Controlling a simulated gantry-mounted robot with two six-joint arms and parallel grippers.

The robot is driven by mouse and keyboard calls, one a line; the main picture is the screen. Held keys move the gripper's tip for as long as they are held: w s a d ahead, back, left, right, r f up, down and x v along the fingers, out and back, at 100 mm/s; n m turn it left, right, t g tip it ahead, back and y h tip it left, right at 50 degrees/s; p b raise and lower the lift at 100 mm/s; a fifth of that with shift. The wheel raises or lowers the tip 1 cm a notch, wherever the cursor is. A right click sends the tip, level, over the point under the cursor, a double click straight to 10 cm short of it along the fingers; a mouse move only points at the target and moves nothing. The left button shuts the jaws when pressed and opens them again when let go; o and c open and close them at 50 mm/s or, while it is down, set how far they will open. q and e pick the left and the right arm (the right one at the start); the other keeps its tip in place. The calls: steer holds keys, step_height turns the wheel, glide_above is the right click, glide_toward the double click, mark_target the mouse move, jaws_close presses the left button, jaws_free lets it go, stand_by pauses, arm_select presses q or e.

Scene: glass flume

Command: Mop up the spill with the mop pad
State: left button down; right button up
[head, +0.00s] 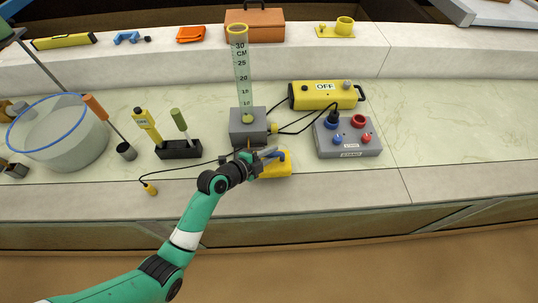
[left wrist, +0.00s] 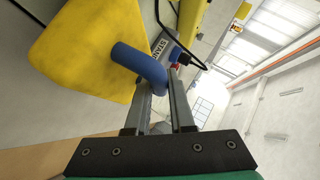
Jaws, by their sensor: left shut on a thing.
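The mop pad is a yellow block (head: 275,170) with a blue bent handle (head: 283,155). It is near the front edge of the counter, in front of the grey base of the clear measuring tube. My left gripper (head: 268,156) is at the pad and shut on its blue handle. In the left wrist view the yellow pad (left wrist: 85,50) fills the upper left, and the blue handle (left wrist: 140,63) runs between the two fingers. I cannot make out a spill on the counter. My right gripper is not in view.
The tube (head: 241,75) stands upright behind my left gripper. A grey box with red and blue knobs (head: 345,148) and a yellow "OFF" box (head: 322,96) are to the right. A black tool holder (head: 178,150) and a round clear basin (head: 60,135) are left. The far right counter is clear.

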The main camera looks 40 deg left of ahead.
arm_select(q)
steer(key=shift+r+p, duration=1.55)
steer(key=shift+r, duration=0.95)
